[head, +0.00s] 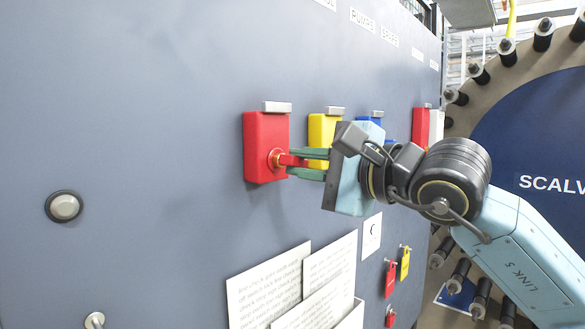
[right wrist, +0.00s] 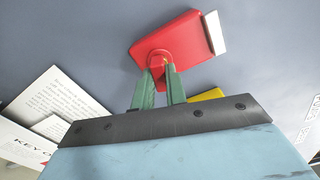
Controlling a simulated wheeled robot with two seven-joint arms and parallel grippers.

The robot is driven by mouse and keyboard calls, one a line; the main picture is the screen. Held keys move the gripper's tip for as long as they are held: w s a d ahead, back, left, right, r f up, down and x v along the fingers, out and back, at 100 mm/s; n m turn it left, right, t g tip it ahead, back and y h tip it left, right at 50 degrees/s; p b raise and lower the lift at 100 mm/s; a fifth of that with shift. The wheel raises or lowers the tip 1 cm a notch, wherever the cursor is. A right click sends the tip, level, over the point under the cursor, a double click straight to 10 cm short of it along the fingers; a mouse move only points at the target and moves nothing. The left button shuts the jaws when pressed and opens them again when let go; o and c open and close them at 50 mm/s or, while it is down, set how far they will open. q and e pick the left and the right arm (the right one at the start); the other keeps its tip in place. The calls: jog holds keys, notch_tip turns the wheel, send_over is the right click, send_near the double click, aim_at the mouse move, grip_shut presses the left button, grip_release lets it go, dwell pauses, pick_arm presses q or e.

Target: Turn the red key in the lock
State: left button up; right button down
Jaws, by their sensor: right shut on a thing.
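The red lock box (head: 262,135) is mounted on the grey panel, with a round red lock face low on its front. The red key (head: 291,160) sticks out from that lock face. My right gripper (head: 300,163) is shut on the key, its green fingers on either side of it. In the right wrist view, the red lock box (right wrist: 178,45) lies beyond the fingertips, and the key (right wrist: 163,78) shows between the fingers of the gripper (right wrist: 160,85). The key's tip is hidden in the lock. My left gripper is not in view.
A yellow lock box (head: 321,128), a blue one (head: 375,120) and another red one (head: 420,127) sit to the right. Papers (head: 270,285) stand in a holder below. Small red and yellow tags (head: 404,264) hang lower right. A round knob (head: 64,206) is at left.

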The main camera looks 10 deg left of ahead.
jog(key=shift+n+b, duration=0.45)
jog(key=shift+n, duration=0.75)
jog(key=shift+b, duration=0.3)
jog(key=c, duration=1.8)
grip_release()
jog(key=shift+n, duration=0.4)
jog(key=shift+c, duration=0.2)
jog(key=o, duration=0.5)
